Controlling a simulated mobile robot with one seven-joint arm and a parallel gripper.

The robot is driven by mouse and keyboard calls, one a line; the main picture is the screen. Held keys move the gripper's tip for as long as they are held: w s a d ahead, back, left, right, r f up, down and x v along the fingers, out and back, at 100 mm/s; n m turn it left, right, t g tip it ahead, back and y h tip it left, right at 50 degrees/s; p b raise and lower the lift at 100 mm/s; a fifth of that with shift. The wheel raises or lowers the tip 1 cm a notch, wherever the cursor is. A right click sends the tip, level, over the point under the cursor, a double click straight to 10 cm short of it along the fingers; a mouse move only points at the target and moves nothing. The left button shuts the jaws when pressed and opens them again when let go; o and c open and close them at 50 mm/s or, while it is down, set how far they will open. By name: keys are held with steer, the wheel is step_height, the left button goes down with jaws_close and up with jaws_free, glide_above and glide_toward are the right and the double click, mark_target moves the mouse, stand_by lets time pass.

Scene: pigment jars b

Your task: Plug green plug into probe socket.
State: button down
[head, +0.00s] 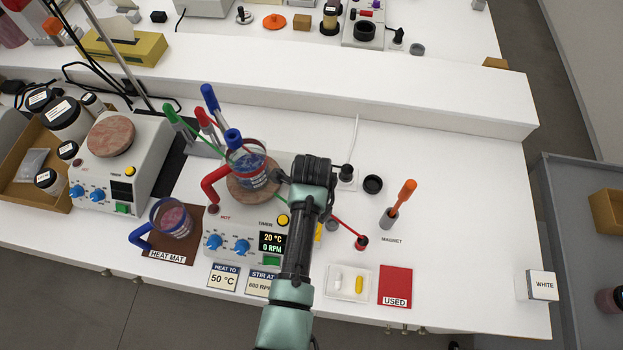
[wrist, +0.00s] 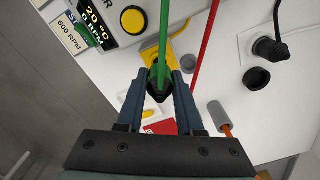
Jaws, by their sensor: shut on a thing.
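My gripper (wrist: 160,88) is shut on the green plug (wrist: 160,76), which is dark with a green cable (wrist: 164,35) running up from it in the wrist view. Just behind the plug is a yellow piece (wrist: 151,57) beside the hotplate. It also shows in the head view (head: 318,231). The plug's tip is hidden, and I cannot tell whether it touches anything. I cannot make out the probe socket's opening. In the head view my gripper (head: 327,218) is mostly hidden by my arm, right of the hotplate (head: 228,226), whose display reads 20 °C and 0 RPM.
A red plug (head: 361,242) on a red cable stands right of my gripper. A black cap (head: 373,184), a grey holder with an orange-handled stick (head: 400,200), a capsule tray (head: 348,283) and a red USED mat (head: 395,285) lie nearby. A beaker (head: 248,170) stands on the hotplate.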

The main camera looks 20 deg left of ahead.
steer(key=shift+f+b, duration=1)
steer(key=shift+f, duration=0.3)
steer(key=shift+c, duration=2.3)
jaws_free()
steer(key=shift+r, duration=0.1)
step_height(320, 180, up, 13)
steer(key=shift+b, duration=0.7)
